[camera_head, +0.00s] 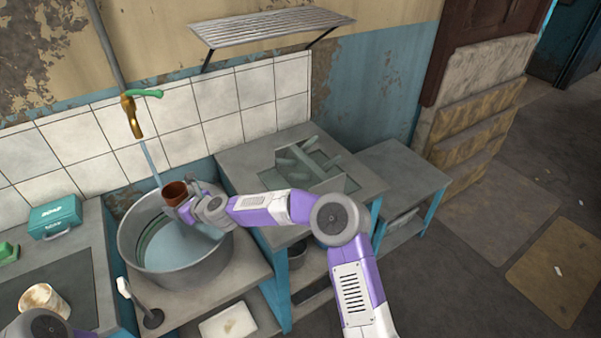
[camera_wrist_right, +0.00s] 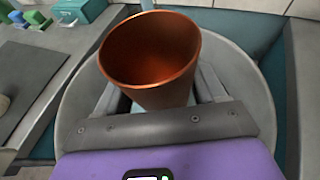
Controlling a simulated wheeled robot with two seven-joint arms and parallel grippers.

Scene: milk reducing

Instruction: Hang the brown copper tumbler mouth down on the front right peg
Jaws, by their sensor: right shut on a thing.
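The brown copper tumbler (camera_head: 174,194) is held over the big round metal tub on the left, with its mouth up. My right gripper (camera_head: 186,204) is shut on it. In the wrist view the tumbler (camera_wrist_right: 155,85) sits between the two fingers (camera_wrist_right: 158,98), its open mouth tilted toward the camera and its inside looking empty. The peg rack (camera_head: 305,162), with several grey-green slanted pegs, stands on the counter right of the tub, behind my right forearm. The front pegs are partly hard to make out. My left gripper is not in view.
A brass tap (camera_head: 131,115) with a green handle runs a water stream down beside the tumbler into the tub (camera_head: 190,280). A slatted shelf (camera_head: 270,25) hangs on the wall above.

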